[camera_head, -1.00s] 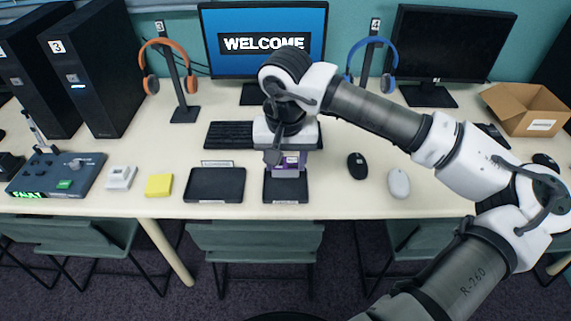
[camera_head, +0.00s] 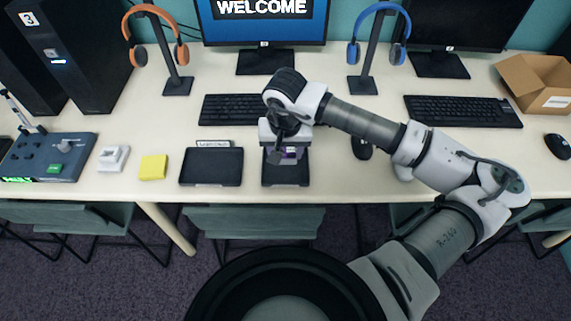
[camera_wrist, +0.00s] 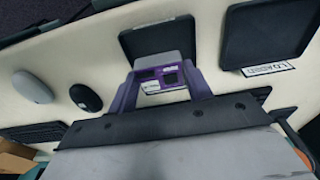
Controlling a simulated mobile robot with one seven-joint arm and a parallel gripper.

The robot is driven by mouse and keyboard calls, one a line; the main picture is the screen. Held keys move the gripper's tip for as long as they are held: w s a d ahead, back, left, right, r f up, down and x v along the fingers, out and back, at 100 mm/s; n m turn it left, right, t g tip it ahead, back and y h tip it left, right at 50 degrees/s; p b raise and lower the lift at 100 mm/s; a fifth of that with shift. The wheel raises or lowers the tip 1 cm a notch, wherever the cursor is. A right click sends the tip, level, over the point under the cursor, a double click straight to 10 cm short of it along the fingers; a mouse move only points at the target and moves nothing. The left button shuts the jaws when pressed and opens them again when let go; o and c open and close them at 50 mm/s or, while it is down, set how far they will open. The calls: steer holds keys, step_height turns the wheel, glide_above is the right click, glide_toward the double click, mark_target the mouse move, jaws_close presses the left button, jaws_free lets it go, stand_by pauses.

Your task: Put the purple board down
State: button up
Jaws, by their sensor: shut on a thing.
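The purple board (camera_head: 291,152) is gripped at the end of my arm, over the right-hand black tray (camera_head: 286,179). In the wrist view the board (camera_wrist: 160,74) shows a purple edge with dark parts and a white label between the two fingers. My gripper (camera_wrist: 163,82) is shut on it. The same tray (camera_wrist: 158,38) lies just beyond the board in that view. My wrist hides most of the board and the tray's back in the head view. I cannot tell whether the board touches the tray.
A second black tray (camera_head: 212,167), labelled LOADED in the wrist view, lies just left. A yellow block (camera_head: 153,167), a white device (camera_head: 113,158) and a control box (camera_head: 48,156) are further left. A keyboard (camera_head: 232,109) is behind; a dark mouse (camera_head: 362,147) is to the right.

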mark_target(285, 176)
step_height(285, 176, down, 8)
steer(key=shift+r+p, duration=0.1)
steer(key=shift+p, duration=0.6)
steer(key=shift+f+b, duration=0.3)
steer(key=o, duration=1.1)
steer(key=shift+c, duration=0.2)
steer(key=shift+r, duration=0.15)
steer(key=shift+r+p, duration=0.2)
steer(key=shift+p, duration=0.3)
steer(key=r+b, duration=0.1)
steer(key=r, duration=0.3)
steer(key=s+r+b, duration=0.1)
steer(key=r, duration=0.6)
steer(key=shift+s+r+b, duration=0.2)
steer(key=shift+r+b, duration=0.1)
steer(key=shift+b, duration=0.1)
